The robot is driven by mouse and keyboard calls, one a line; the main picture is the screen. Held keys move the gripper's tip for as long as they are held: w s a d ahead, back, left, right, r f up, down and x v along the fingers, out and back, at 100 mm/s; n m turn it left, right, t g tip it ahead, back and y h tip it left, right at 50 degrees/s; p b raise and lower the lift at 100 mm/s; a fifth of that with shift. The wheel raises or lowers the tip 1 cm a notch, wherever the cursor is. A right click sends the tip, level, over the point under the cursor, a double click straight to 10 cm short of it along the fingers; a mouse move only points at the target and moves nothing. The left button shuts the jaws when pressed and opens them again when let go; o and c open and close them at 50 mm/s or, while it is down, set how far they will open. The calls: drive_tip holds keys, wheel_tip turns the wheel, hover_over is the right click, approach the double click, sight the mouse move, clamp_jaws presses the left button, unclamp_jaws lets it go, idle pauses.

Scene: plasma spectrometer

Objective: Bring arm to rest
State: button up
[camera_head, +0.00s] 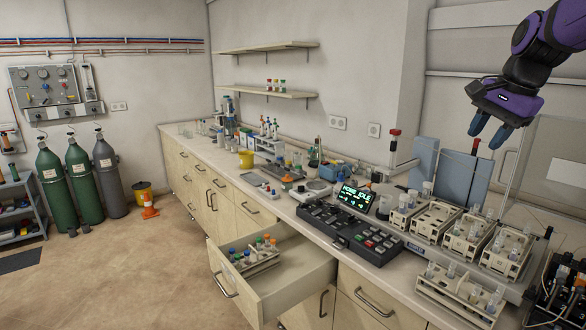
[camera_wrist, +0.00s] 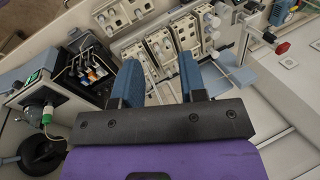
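My purple arm reaches in from the upper right of the head view. My gripper (camera_head: 488,130) hangs in the air above the right part of the bench, with its blue fingers pointing down. In the wrist view, my gripper (camera_wrist: 161,82) shows two blue fingers set apart with nothing between them. Beyond the fingers lie the cream-coloured sample racks (camera_wrist: 160,50) on the bench. In the head view the same racks (camera_head: 433,222) stand below and left of my gripper, clear of it.
A drawer (camera_head: 300,272) stands open at the bench front, with a rack of coloured-cap vials (camera_head: 252,258) inside. A black control panel (camera_head: 350,232) and a lit display (camera_head: 355,197) sit on the bench. Gas cylinders (camera_head: 82,180) stand at the left wall. The floor (camera_head: 130,270) is open.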

drive_tip(key=s+a+f+n, duration=0.2)
drive_tip(key=s+n, duration=0.2)
drive_tip(key=s, duration=0.4)
drive_tip(key=s+a+f+n+t+h, duration=0.1)
drive_tip(key=s+a+f+n, duration=0.1)
drive_tip(key=s, duration=0.6)
drive_tip(key=s+a+f+n, duration=0.2)
drive_tip(key=s+n, duration=0.4)
drive_tip(key=s, duration=0.3)
drive_tip(key=shift+a+f+t+h, duration=0.3)
drive_tip(key=shift+a+f, duration=0.05)
drive_tip(key=shift+a, duration=0.45)
drive_tip(key=shift+w, duration=0.1)
